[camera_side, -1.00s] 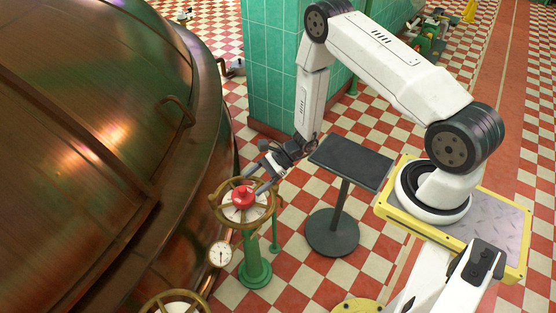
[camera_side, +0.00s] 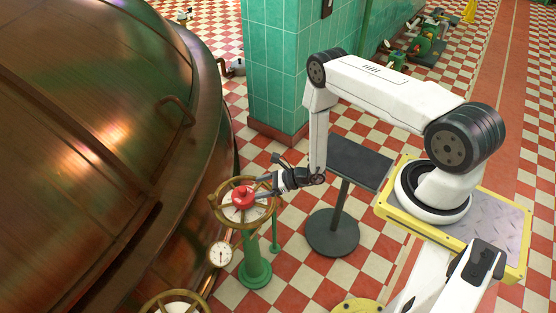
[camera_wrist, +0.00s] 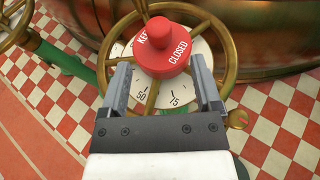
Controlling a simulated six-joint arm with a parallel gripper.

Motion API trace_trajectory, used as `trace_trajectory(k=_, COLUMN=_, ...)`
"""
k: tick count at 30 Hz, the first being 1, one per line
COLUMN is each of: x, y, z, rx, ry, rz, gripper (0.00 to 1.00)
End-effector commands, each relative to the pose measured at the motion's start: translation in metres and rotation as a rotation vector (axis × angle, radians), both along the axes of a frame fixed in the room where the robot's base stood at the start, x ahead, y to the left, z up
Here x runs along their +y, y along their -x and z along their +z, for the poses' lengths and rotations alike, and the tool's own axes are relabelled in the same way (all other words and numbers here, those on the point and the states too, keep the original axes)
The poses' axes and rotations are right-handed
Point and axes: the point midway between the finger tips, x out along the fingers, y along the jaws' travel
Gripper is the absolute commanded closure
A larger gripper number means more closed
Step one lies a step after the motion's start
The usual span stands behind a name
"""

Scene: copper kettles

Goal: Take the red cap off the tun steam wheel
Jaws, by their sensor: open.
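The red cap (camera_side: 243,196) sits on the middle of the brass steam wheel (camera_side: 220,211), which stands on a green pedestal (camera_side: 256,268). In the wrist view the cap (camera_wrist: 163,45) has a knob on top and white lettering that includes "CLOSED". A white dial face with numbers shows under it, inside the wheel rim (camera_wrist: 236,62). My gripper (camera_side: 262,190) reaches in from the right at about cap height. In the wrist view my gripper (camera_wrist: 163,75) is open, with its two fingers either side of the cap's near part. Whether they touch it I cannot tell.
The large copper tun (camera_side: 90,140) fills the left. A pressure gauge (camera_side: 220,254) and a second brass wheel (camera_side: 176,300) are near the pedestal. A dark stand (camera_side: 345,165) is right of the wheel. A green tiled pillar (camera_side: 280,75) rises behind.

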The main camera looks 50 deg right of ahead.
Motion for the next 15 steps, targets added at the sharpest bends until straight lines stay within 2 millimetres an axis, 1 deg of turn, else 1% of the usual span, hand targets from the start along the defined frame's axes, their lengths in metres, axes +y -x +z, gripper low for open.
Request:
trace_trajectory(k=4, x=0.007, y=-0.008, z=-0.005, rx=0.001, ry=0.001, rz=0.002, gripper=0.18)
trace_trajectory(k=15, x=0.012, y=-0.015, z=-0.007, rx=0.001, ry=0.001, rz=0.002, gripper=0.18)
